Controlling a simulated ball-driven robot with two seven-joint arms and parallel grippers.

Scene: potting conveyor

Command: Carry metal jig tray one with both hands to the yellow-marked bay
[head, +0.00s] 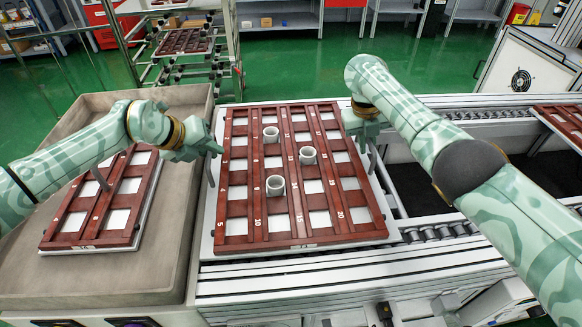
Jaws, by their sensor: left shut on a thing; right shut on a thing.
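The metal jig tray (206,243), with a red-brown numbered grid over white squares, lies in the middle of the head view. Three white rings (275,185) stand on its grid. My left gripper (211,152) is shut on the upright handle at the tray's left edge. My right gripper (367,132) is shut on the handle at its right edge. The tray looks level over the conveyor; I cannot tell whether it touches the surface. I cannot make out a yellow-marked bay.
A similar red-brown tray (90,232) lies in a grey bin (150,275) at left. Another (565,122) sits on the roller conveyor (440,228) at right. A rack (235,70) with a further tray stands behind. Green floor (290,65) is open beyond.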

